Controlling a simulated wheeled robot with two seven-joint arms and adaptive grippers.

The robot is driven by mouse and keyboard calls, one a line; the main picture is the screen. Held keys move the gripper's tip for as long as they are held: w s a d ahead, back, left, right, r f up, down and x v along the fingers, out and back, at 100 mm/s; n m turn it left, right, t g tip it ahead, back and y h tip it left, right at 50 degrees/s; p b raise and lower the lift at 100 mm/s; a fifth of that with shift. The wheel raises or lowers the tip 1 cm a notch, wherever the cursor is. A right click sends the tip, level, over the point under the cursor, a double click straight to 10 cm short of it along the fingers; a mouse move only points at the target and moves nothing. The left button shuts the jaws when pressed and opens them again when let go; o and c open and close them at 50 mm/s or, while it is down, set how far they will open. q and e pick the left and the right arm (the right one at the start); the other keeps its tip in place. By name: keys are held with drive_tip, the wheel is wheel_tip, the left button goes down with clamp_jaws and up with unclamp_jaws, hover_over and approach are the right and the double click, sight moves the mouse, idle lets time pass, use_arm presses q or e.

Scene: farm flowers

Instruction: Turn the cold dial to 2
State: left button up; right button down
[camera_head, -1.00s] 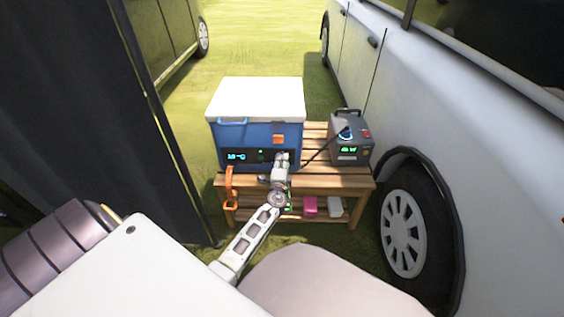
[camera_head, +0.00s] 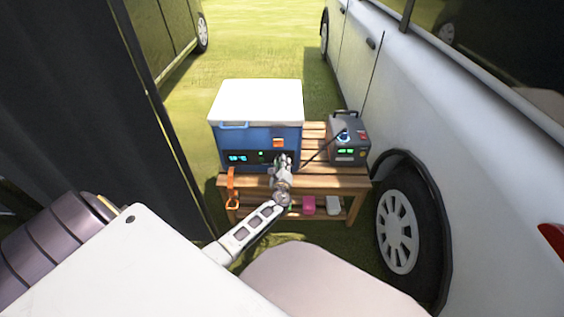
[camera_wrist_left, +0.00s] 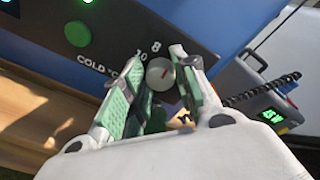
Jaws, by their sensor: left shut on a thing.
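My left gripper (camera_head: 281,161) is at the right part of the panel. Its green-padded fingers (camera_wrist_left: 158,82) are shut around the dial, one on each side. In the head view the gripper hides the dial. My right gripper is not in view.
The cooler stands on a slatted wooden table (camera_head: 345,180). A grey power box (camera_head: 349,150) with a green display stands to its right, with a coiled cable. An orange strap (camera_head: 232,186) hangs at the left. A white van (camera_head: 430,130) is close on the right.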

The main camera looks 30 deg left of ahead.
use_arm(q)
drive_tip(key=shift+w+d+f+m+g+y+p, duration=0.1)
drive_tip(key=shift+m+y+p, duration=0.25)
drive_tip(key=shift+m+p, duration=1.55)
drive_tip(key=shift+s+d+m+g+y+p, duration=0.1)
drive_tip(key=shift+m+y+p, duration=0.3)
drive_tip(key=shift+m, duration=2.9)
drive_tip(key=shift+w+d+f+m+g+y+p, duration=0.1)
drive_tip(key=shift+m+y+p, duration=0.25)
drive_tip(key=shift+m+p, duration=1.55)
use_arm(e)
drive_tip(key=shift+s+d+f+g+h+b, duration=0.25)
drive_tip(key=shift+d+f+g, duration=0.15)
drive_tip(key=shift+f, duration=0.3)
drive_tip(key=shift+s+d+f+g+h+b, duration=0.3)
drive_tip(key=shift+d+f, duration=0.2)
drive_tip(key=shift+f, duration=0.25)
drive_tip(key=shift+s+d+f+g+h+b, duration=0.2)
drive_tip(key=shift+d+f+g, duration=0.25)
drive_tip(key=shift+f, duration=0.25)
use_arm(q)
drive_tip(key=shift+m, duration=0.7)
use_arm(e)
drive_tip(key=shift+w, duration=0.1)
use_arm(q)
drive_tip(key=o, duration=1)
drive_tip(key=shift+r, duration=0.1)
drive_tip(key=v, duration=1.2)
